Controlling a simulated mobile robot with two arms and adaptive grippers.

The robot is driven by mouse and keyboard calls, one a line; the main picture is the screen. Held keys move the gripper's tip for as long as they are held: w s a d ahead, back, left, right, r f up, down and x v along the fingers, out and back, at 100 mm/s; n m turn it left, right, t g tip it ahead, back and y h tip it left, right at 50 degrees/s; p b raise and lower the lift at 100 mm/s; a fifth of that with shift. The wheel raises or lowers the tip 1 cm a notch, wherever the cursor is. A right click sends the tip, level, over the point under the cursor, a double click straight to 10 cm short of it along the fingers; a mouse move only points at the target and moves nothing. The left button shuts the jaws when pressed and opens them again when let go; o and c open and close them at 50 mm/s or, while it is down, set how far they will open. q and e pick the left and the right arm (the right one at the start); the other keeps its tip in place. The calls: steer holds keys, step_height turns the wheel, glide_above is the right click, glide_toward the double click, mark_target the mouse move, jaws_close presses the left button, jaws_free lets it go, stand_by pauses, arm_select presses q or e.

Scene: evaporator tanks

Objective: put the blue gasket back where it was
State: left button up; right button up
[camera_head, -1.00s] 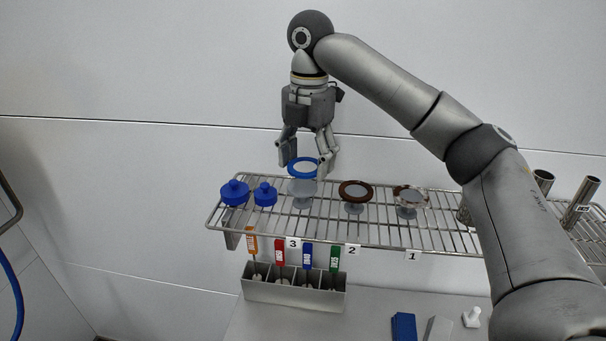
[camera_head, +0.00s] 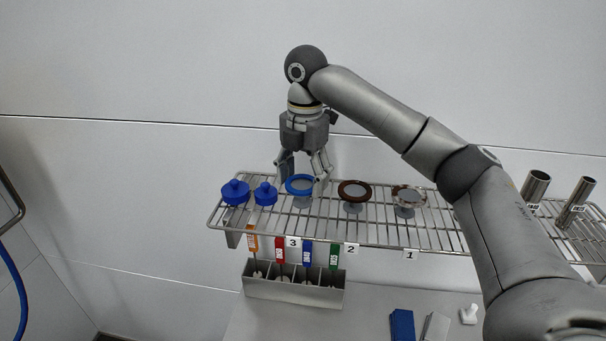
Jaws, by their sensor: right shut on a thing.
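The blue gasket (camera_head: 299,192) is a ring held between the fingers of my right gripper (camera_head: 302,182), which points down over the wire shelf (camera_head: 380,238). The gasket is level with a pale round holder above the number 3 label (camera_head: 293,243). It looks to be on or just over that holder; I cannot tell whether it touches. A brown gasket (camera_head: 342,195) sits on the holder by label 2 (camera_head: 351,249). A clear or whitish gasket (camera_head: 399,203) sits on the holder by label 1 (camera_head: 410,255). My left gripper is out of view.
Two blue caps (camera_head: 235,192) stand on the shelf left of the gasket. Metal tubes (camera_head: 536,184) stand at the right. A grey bin (camera_head: 293,288) with several coloured-handled tools is below the shelf. A blue block (camera_head: 402,325) lies on the lower counter.

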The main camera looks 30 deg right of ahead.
mark_target(304, 183)
steer(key=shift+f, duration=0.2)
steer(key=o, duration=0.7)
steer(key=shift+r, duration=0.1)
step_height(304, 183, up, 12)
steer(key=shift+s+r, duration=0.15)
steer(key=shift+r, duration=0.1)
steer(key=shift+d, duration=0.1)
stand_by(0.5)
